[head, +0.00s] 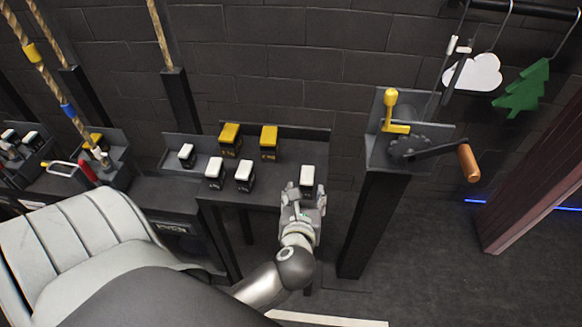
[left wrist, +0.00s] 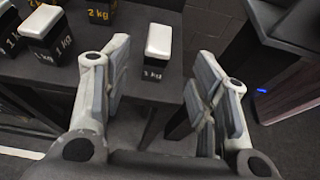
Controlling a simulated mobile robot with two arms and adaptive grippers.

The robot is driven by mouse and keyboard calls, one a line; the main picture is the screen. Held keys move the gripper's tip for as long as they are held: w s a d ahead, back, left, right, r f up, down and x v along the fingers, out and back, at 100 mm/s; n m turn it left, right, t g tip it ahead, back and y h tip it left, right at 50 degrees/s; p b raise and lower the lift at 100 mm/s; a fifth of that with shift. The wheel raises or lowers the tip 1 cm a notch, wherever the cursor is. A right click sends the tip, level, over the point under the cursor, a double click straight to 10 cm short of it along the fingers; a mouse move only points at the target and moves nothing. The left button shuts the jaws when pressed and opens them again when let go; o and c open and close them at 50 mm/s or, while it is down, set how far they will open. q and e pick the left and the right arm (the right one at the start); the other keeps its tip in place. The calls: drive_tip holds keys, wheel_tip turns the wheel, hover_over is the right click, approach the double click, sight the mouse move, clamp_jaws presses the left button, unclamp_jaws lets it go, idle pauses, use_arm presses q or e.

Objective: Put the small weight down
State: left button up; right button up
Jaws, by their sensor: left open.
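A small weight, a black block with a white top (head: 307,177), stands upright near the right front of the dark table (head: 285,201). It also shows in the left wrist view (left wrist: 157,55), between and beyond the two fingers, with a label partly readable as kg. My left gripper (head: 303,190) is open. In the left wrist view its fingers (left wrist: 157,85) are spread on either side of the weight and do not appear to touch it. My right gripper is not in view.
Other white-topped weights (head: 214,168) (head: 244,175) stand to the left, one labelled 1 kg. Yellow-topped weights (head: 230,139) (head: 269,142) stand behind. A dark stand with a crank (head: 430,148) is on the right. Dark floor (head: 420,255) is clear at lower right.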

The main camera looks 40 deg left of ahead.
sight(310, 187)
use_arm(q)
wheel_tip(310, 187, down, 12)
drive_tip(key=w+d+f+m+t+h, duration=0.1)
drive_tip(key=w+d+m+t+h, duration=0.2)
drive_tip(key=m, duration=1.4)
drive_tip(key=s+d+f+m+g+h, duration=0.15)
drive_tip(key=s+f+m, duration=0.25)
drive_tip(key=f+m, duration=0.4)
drive_tip(key=s+d+f+m+g+h, duration=0.1)
drive_tip(key=s+d+f+m+h, duration=0.25)
drive_tip(key=f+m, duration=0.45)
drive_tip(key=s+a+f+m+g, duration=0.1)
drive_tip(key=s+f+m+g, duration=0.2)
drive_tip(key=s+f, duration=0.3)
drive_tip(key=s+a+f+m+g, duration=0.2)
drive_tip(key=s+f+m+g, duration=0.2)
drive_tip(key=s, duration=1)
drive_tip(key=s+a+f+m+g+y, duration=0.1)
drive_tip(key=s+f+m+g, duration=0.3)
drive_tip(key=s+f, duration=0.6)
drive_tip(key=shift+s+a+f+m, duration=0.2)
drive_tip(key=shift+a+m, duration=0.2)
